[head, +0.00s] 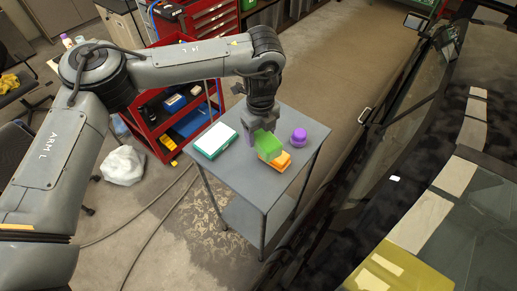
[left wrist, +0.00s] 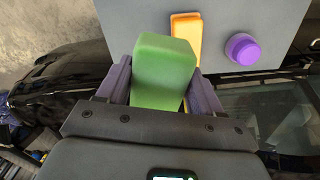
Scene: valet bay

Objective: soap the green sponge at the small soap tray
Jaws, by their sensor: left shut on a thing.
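The green sponge (head: 267,147) is a plain block gripped by my left gripper (head: 258,137) over the grey cart. In the left wrist view the sponge (left wrist: 163,72) sits between the two purple-grey fingers (left wrist: 160,82). I cannot tell whether sponge and tray touch. A white slab with a teal rim (head: 216,139) lies at the cart's left side; no label shows which holds soap. My right gripper is not in view.
A purple round knob-like object (head: 299,137) stands on the cart (head: 244,182) right of the sponge. A dark car (head: 400,110) is close on the right. A red tool cart (head: 160,140) with items stands behind left. The cart's front top is bare.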

